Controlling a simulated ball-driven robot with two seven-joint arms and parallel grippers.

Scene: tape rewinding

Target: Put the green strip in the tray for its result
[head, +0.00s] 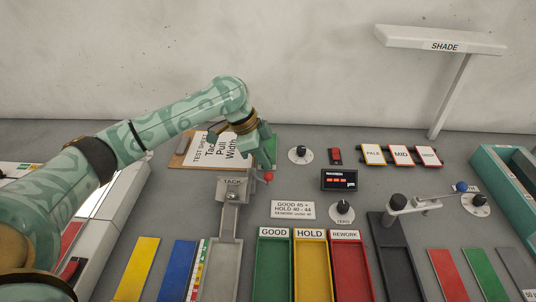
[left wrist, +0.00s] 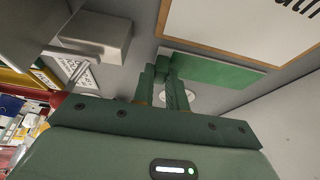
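My left gripper (head: 262,138) is above the back of the TACK stand (head: 232,190). It is shut on a green strip (head: 271,150), which shows just past the fingers. In the left wrist view the fingers (left wrist: 168,75) are close together, and the strip (left wrist: 220,72) extends to the right from their tips. The GOOD tray (head: 273,233) is green, the HOLD tray (head: 311,235) yellow and the REWORK tray (head: 345,235) red. A small display (head: 339,180) shows red digits too small to read. My right gripper is not in view.
A sign (head: 293,209) reads GOOD 45+, HOLD 40-44, REWORK under 40. A test sheet board (head: 188,150) lies behind the stand. Another green piece (head: 484,272) lies at right. A dark tray with a lever (head: 397,202) stands right of the REWORK tray.

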